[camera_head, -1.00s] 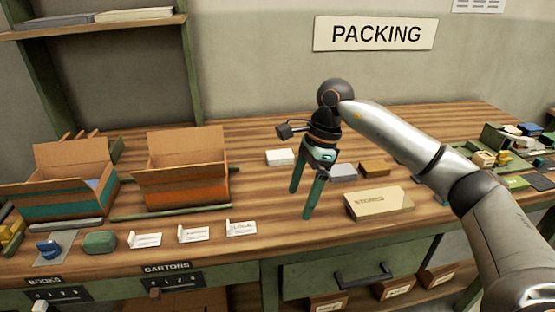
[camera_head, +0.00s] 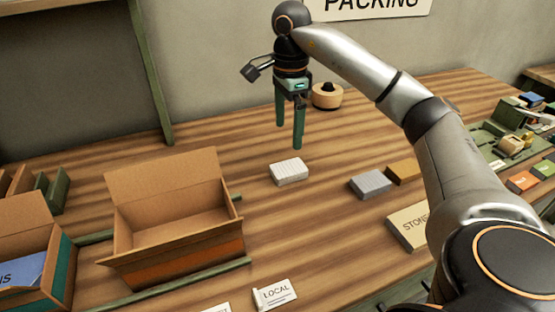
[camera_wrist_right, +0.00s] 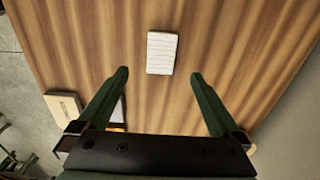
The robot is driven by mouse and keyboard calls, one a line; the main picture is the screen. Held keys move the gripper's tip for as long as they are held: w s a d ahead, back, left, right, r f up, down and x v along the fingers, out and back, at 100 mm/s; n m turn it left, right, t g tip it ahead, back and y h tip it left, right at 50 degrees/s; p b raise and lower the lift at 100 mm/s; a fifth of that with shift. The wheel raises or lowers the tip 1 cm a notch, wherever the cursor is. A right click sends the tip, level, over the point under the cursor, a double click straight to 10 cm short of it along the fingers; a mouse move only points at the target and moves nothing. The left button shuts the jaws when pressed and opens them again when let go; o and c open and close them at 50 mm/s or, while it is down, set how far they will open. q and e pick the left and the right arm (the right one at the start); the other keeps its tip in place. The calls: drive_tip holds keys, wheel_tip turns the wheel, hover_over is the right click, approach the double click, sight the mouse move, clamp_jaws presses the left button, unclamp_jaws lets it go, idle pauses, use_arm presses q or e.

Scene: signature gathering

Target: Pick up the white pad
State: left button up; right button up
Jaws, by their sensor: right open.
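The white pad (camera_head: 289,171) lies flat on the wooden table, right of the open carton with the orange band. In the right wrist view the white pad (camera_wrist_right: 162,53) shows faint lines and lies beyond the fingertips, between their lines. My right gripper (camera_head: 289,137) is open and empty. Its green fingers point down above the table, and the pad is apart from them. In the right wrist view the gripper (camera_wrist_right: 158,75) shows its two fingers spread wide. My left gripper is not in view.
An open carton (camera_head: 178,255) stands left of the pad. A grey block (camera_head: 370,184), a brown block (camera_head: 404,171) and a box marked STONE (camera_head: 408,228) lie to the right. A round wooden object (camera_head: 327,96) stands behind the gripper. The wood around the pad is clear.

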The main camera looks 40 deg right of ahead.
hover_over(287, 168)
drive_tip(key=f, duration=0.6)
drive_tip(key=shift+s+a+b, duration=0.1)
drive_tip(key=shift+s+b, duration=0.25)
drive_tip(key=shift+b, duration=0.05)
drive_tip(key=shift+w+f, duration=0.15)
drive_tip(key=shift+f, duration=1.35)
drive_tip(key=shift+w+f, duration=0.15)
drive_tip(key=shift+f, duration=1.3)
drive_tip(key=shift+c, duration=0.2)
drive_tip(key=c, duration=1.3)
drive_tip(key=shift+r, duration=0.15)
